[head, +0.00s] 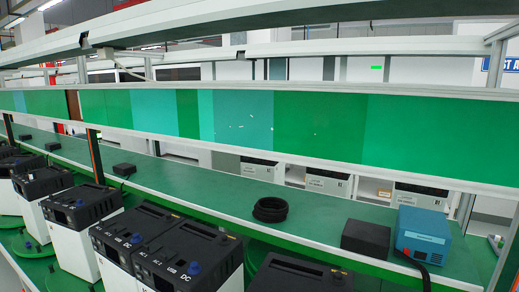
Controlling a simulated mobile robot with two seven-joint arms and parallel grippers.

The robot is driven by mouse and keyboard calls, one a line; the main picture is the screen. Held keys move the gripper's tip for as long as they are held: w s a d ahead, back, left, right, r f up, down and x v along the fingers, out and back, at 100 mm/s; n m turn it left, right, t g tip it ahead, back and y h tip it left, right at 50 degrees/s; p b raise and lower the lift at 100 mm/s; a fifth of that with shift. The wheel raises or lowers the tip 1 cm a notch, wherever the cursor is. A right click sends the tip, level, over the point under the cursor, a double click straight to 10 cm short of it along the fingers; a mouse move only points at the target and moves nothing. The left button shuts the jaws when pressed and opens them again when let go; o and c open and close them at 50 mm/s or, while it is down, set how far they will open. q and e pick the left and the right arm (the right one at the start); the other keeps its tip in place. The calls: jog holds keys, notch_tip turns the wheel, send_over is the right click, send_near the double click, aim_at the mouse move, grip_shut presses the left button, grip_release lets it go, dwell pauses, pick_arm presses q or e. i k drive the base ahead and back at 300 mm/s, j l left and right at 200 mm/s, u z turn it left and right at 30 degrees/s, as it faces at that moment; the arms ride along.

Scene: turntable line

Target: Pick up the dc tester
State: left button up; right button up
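Neither of my grippers is in the head view.
A coil of black cable (271,210) lies mid-shelf, and small black boxes (124,170) sit farther left. Black-topped white units (190,255), some marked AC or DC, stand in front below the shelf. A grey post (505,245) rises at the right. Green panels (320,125) hang above.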

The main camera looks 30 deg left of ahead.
aim_at(32, 177)
jog(key=i+j+u, duration=0.1)
jog(key=j+u, duration=0.15)
jog(key=u, duration=0.2)
jog(key=i+j+u, duration=0.15)
jog(key=u, duration=0.3)
jog(key=i+j+u, duration=0.15)
jog(key=u, duration=0.3)
jog(key=i+j+u, duration=0.2)
jog(key=u, duration=0.25)
jog(key=i+u, duration=0.2)
jog(key=u, duration=0.25)
